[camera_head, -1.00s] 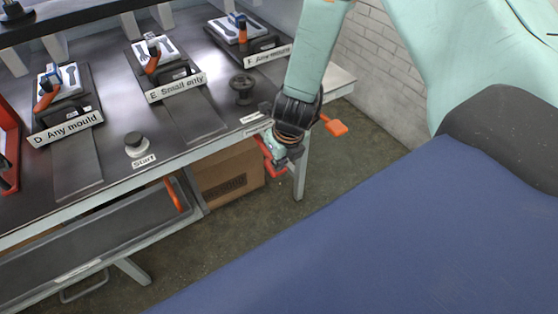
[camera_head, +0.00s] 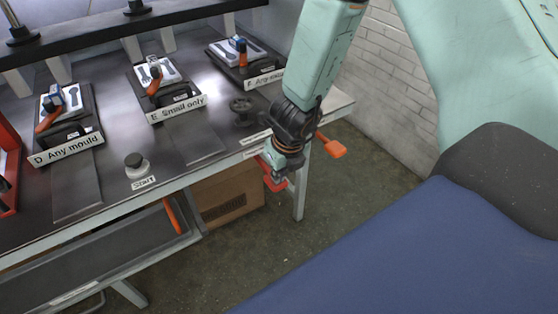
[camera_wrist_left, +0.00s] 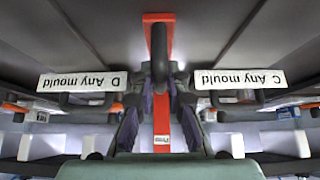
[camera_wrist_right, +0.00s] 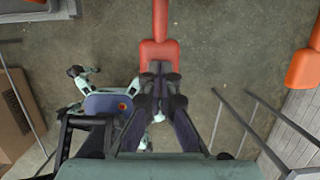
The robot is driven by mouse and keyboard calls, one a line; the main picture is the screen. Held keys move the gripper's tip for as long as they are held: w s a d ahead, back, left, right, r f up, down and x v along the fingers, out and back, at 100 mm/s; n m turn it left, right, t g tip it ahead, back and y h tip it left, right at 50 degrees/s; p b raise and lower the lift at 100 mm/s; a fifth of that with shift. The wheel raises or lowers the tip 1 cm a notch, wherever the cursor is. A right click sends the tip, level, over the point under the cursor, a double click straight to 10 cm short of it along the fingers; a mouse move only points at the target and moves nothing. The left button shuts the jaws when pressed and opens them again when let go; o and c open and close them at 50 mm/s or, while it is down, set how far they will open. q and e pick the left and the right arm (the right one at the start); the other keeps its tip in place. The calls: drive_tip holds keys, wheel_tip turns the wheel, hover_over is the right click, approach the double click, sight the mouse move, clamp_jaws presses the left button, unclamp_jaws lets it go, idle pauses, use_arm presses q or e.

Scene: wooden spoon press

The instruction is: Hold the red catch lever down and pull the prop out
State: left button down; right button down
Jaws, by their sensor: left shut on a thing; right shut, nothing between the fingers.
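The red catch lever (camera_head: 270,176) sticks out below the bench's front edge in the head view. In the right wrist view its red paddle (camera_wrist_right: 158,50) lies straight ahead of my right gripper. My right gripper (camera_head: 279,172) is shut and empty at the lever; its fingertips (camera_wrist_right: 160,75) overlap the paddle's near end, and contact is unclear. In the left wrist view my left gripper (camera_wrist_left: 158,92) is shut on a dark handle (camera_wrist_left: 159,50) in front of a red bar (camera_wrist_left: 161,125), apparently the prop, with a small white label. The left gripper is outside the head view.
An orange paddle (camera_head: 333,147) stands right of my right gripper. Mould stations D (camera_head: 68,147), E (camera_head: 177,108) and F (camera_head: 263,79) sit on the bench with a start button (camera_head: 136,164). A cardboard box (camera_head: 226,195) is underneath.

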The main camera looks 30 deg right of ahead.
use_arm(q)
drive_tip(key=shift+w+r, duration=0.15)
drive_tip(key=shift+r, duration=0.05)
use_arm(e)
drive_tip(key=shift+w+v, duration=0.2)
drive_tip(key=shift+v, duration=0.55)
drive_tip(key=shift+w+v, duration=0.15)
drive_tip(key=shift+v, duration=0.6)
drive_tip(key=shift+w+v, duration=0.2)
drive_tip(key=shift+v, duration=0.55)
drive_tip(key=shift+r, duration=0.1)
use_arm(q)
drive_tip(key=c, duration=1.3)
unclamp_jaws()
use_arm(e)
drive_tip(key=shift+s, duration=0.1)
use_arm(q)
drive_tip(key=o, duration=0.4)
drive_tip(key=shift+f, duration=0.15)
drive_tip(key=shift+s, duration=0.2)
drive_tip(key=shift+v, duration=3.65)
drive_tip(key=shift+w, duration=0.1)
drive_tip(key=shift+f, duration=0.1)
